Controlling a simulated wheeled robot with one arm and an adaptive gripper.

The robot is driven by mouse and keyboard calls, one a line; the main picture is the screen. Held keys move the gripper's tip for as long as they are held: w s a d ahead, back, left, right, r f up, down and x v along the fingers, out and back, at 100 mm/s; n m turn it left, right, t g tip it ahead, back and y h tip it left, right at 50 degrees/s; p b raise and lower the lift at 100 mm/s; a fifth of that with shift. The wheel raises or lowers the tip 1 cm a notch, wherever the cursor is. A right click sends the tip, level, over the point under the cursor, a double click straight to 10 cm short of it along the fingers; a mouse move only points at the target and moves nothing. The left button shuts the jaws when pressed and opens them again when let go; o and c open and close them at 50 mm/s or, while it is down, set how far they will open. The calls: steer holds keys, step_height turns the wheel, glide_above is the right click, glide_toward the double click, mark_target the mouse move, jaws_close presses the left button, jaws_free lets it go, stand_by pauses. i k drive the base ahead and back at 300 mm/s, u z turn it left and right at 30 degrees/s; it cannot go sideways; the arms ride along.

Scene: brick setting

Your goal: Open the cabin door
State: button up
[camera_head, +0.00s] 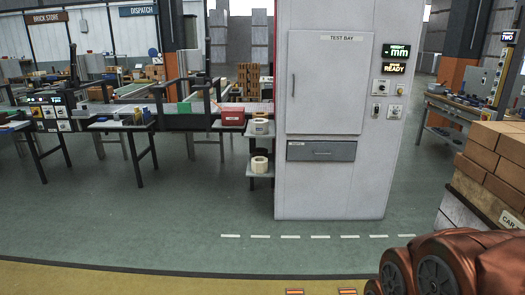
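The cabin (285,195) is a tall white cabinet a little right of the middle. Its door (325,95) is a pale grey panel under a "TEST BAY" sign, and it looks closed. A thin vertical handle (293,85) sits near the door's left edge. My gripper is not in view; only copper-coloured rounded parts, which look like my arm, show at the bottom right, well in front of the cabin.
A grey drawer (321,151) is below the door. Buttons (380,87) and displays are on its right. Stacked cartons (490,160) stand at the right edge. Workbenches (120,125) line the left. The green floor (170,215) before the cabin is clear.

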mark_target(328, 71)
steer(key=z, duration=0.7)
steer(key=i, duration=1.3)
steer(key=z, duration=0.75)
steer(key=i, duration=0.8)
steer(key=u, duration=0.95)
steer(key=i, duration=1)
steer(key=u, duration=1.15)
steer(key=i, duration=1.05)
steer(key=u, duration=0.65)
steer(key=k, duration=0.6)
steer(key=u, duration=0.9)
steer(key=i, duration=1.15)
steer(key=z, duration=0.1)
